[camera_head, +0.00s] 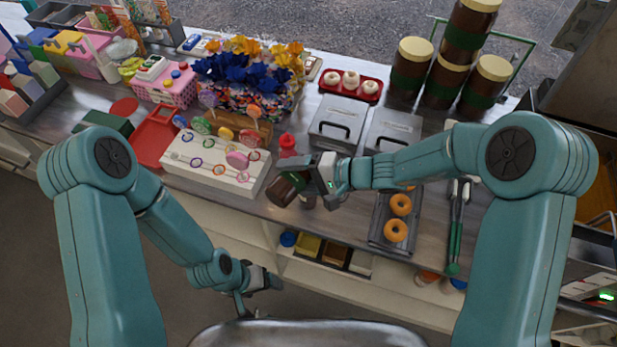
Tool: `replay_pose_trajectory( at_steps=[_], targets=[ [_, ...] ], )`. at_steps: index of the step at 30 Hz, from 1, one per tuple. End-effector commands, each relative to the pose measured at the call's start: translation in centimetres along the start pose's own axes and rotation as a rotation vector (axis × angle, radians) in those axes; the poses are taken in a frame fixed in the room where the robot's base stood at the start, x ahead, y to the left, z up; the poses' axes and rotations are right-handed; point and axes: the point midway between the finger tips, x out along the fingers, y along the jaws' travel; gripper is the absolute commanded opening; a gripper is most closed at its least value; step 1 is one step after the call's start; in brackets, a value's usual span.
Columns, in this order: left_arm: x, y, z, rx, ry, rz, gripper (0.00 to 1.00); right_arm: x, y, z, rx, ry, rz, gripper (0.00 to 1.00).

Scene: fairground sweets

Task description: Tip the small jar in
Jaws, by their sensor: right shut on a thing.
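A small dark brown jar with a green band (284,188) is at the counter's front edge, left of my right gripper (322,182). My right gripper is shut on it, and the jar looks tilted over to the left. The jaws partly hide it, and I cannot tell whether anything leaves its mouth. A small dark container (307,200) shows just below the jaws, mostly hidden. My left gripper (258,293) hangs low in front of the counter, apart from everything on it; its jaw opening is not clear.
A red-capped bottle (287,145) stands close behind the jar. A white lollipop stand (213,170) is to the left. A tray of doughnuts (377,225) and green-handled tongs (455,240) lie to the right. Large brown jars (447,80) are stacked at the back right.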

Motion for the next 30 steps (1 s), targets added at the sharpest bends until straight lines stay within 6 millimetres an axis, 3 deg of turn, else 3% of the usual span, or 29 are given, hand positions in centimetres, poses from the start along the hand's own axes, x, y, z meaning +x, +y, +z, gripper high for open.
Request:
replay_pose_trajectory(
  at_steps=[30],
  targets=[
    [-0.01,0.00,0.00,0.000,0.000,0.000,0.79,-0.31,-0.52,-0.18,0.087,-0.044,-0.038,0.20]
  ],
)
